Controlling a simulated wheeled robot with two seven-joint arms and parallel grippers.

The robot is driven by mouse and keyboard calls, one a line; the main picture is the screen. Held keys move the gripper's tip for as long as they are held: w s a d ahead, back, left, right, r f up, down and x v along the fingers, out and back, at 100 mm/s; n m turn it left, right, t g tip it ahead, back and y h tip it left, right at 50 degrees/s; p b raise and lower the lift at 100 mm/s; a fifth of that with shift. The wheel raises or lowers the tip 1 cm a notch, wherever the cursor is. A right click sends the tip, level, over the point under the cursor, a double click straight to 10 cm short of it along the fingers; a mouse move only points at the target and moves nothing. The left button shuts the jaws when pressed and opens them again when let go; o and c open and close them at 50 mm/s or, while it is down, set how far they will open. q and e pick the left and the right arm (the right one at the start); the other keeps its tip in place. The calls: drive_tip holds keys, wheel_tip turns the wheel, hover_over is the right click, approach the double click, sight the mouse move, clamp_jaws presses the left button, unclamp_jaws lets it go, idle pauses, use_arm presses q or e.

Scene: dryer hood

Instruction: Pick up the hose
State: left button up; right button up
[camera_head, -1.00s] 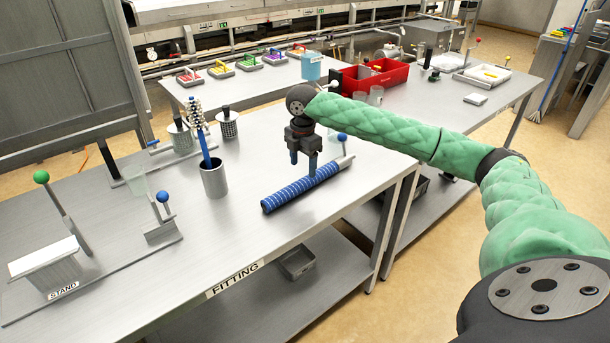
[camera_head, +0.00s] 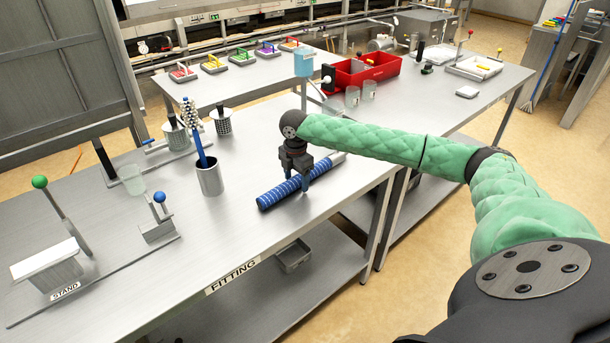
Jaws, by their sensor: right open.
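The hose (camera_head: 278,193) is a blue ribbed cylinder with pale rings and a grey end at its far right. It lies flat and slantwise on the fitting table (camera_head: 230,235), near its front right edge. My right gripper (camera_head: 298,178) points down over the middle of the hose, with its jaws open. One dark finger shows on the near side of the hose. The other finger is partly hidden behind the hose and gripper body, and I cannot tell whether either finger touches the hose. My left gripper is not in view.
A grey cup (camera_head: 210,180) with a blue-handled brush stands left of the hose. A stand (camera_head: 45,265) with ball-topped levers is at far left. A red bin (camera_head: 368,72) and clear beakers (camera_head: 352,97) are on the back table. The table between cup and hose is clear.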

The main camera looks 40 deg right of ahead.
drive_tip(key=shift+f, duration=0.1)
drive_tip(key=c, duration=1.3)
drive_tip(key=shift+c, duration=0.2)
